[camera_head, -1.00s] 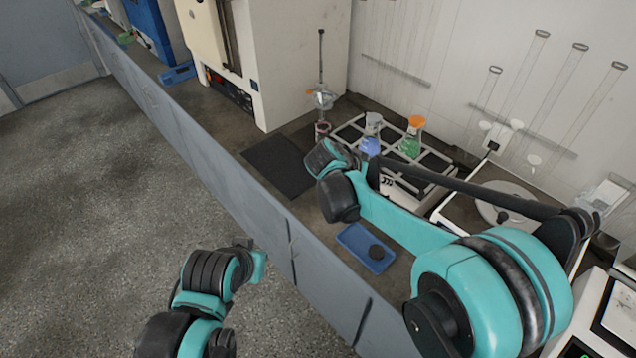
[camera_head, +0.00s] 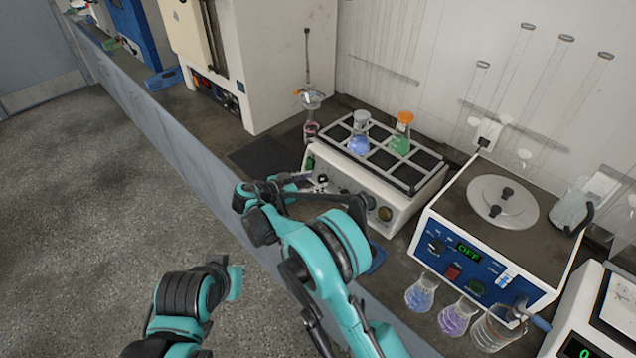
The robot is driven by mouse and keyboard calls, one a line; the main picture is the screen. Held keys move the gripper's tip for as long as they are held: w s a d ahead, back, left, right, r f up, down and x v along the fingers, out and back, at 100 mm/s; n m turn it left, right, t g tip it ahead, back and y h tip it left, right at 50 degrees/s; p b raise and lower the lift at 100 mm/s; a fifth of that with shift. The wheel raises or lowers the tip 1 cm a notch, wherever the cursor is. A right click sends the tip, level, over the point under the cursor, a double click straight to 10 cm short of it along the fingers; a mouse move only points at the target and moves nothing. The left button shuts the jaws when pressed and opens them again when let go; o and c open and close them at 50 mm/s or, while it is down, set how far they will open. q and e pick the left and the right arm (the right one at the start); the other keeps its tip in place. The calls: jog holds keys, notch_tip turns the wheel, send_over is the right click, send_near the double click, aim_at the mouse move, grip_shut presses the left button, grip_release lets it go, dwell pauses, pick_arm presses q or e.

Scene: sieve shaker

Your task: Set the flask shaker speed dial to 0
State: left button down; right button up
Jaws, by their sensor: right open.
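The flask shaker (camera_head: 400,206) is a white box with a dark slotted rack on top, standing on the bench by the wall. The rack holds a flask of blue liquid (camera_head: 359,140) and an orange-topped flask of green liquid (camera_head: 401,138). Several dark knobs line its front panel, with a round brownish one (camera_head: 385,214) at the right end. Which is the speed dial, and its setting, cannot be read. My right gripper (camera_head: 308,182) is open and empty in front of the panel's left end; contact cannot be told. My arm hides the lower panel. My left arm shows at lower left, its gripper out of view.
A water bath (camera_head: 462,262) with a blue panel stands right of the shaker. Two flasks (camera_head: 421,294) (camera_head: 457,316) and a beaker (camera_head: 492,331) stand before it. A blue tray (camera_head: 376,258) is partly hidden by my arm. A dark mat (camera_head: 262,160) lies left of the shaker.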

aim_at(323, 179)
jog(key=shift+b+x, duration=0.3)
jog(key=shift+x, duration=1.1)
grip_shut()
